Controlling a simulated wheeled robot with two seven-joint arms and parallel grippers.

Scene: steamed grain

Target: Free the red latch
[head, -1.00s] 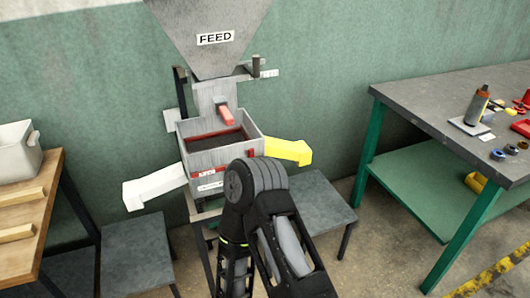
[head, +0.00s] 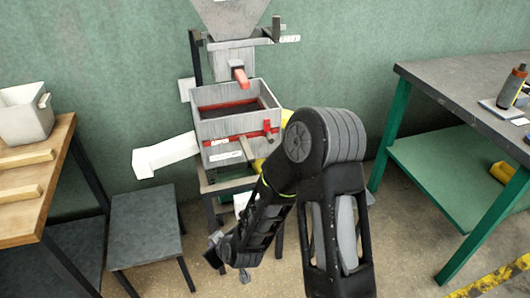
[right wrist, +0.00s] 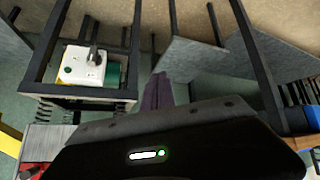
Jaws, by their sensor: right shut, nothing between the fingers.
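A grey open box (head: 212,125) with a dark inside stands on a frame below the feed hopper (head: 232,15). A small red piece, which looks like the latch (head: 267,127), sits at the right of its front wall, beside a pale rod (head: 245,148). My right gripper (head: 229,252) hangs low in front of the stand, below and apart from the box. In the right wrist view its dark fingers (right wrist: 158,90) are shut and empty. My left gripper is out of view.
A white spout (head: 165,155) juts left from the box; a yellow spout (head: 287,118) is mostly behind my arm. A grey stool (head: 145,230) stands left. A wooden table (head: 40,225) and a green-legged bench (head: 440,85) flank the machine. A white motor-like unit (right wrist: 83,65) sits in the frame.

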